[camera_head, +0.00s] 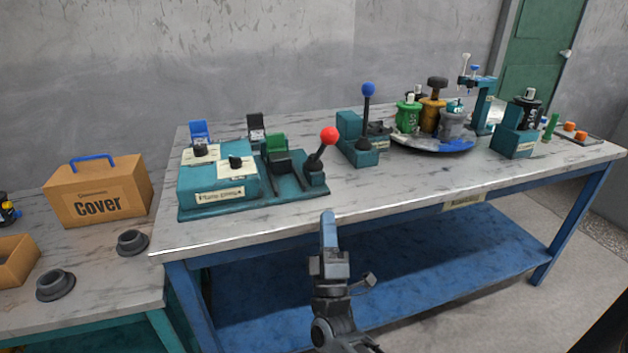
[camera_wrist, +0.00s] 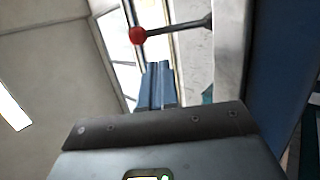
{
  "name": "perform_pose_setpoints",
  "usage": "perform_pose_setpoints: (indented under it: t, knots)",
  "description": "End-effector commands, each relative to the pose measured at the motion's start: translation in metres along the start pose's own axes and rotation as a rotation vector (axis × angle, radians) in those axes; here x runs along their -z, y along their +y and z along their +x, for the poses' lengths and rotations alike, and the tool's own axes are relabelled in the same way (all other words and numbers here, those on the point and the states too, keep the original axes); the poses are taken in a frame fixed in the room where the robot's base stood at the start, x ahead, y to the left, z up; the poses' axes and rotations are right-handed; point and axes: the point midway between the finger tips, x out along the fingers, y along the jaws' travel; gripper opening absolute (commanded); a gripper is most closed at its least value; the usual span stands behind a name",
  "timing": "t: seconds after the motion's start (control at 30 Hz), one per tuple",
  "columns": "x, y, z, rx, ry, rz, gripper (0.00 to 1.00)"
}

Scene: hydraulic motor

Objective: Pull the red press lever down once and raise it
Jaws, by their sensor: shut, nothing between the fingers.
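The red press lever (camera_head: 329,135) is a black rod with a red ball on top. It rises from the right end of a teal press fixture (camera_head: 215,195) on the table and leans up to the right. My gripper (camera_head: 328,218) is at the table's front edge, below and in front of the lever, apart from it. Its blue fingers (camera_wrist: 158,85) are shut and empty. In the wrist view the red ball (camera_wrist: 138,35) shows just beyond the fingertips, with its rod running to the right. The lever's base is not clear in that view.
A blue-knobbed lever (camera_head: 368,90) on a teal block stands right of the red one. A round tray (camera_head: 435,146) with several motor parts is further right. A cardboard cover box (camera_head: 98,190) stands on the left table. The table's front middle is clear.

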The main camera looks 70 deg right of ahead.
Motion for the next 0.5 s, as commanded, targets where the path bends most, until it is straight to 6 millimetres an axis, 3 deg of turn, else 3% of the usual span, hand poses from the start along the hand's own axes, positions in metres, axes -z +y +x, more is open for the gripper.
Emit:
perform_pose_setpoints:
  t: [0.17,0.5]
  knots:
    - [-0.002,0.002,0.015,-0.01,-0.007,-0.014,0.0]
    - [-0.002,0.003,0.079,-0.009,-0.006,-0.011,0.0]
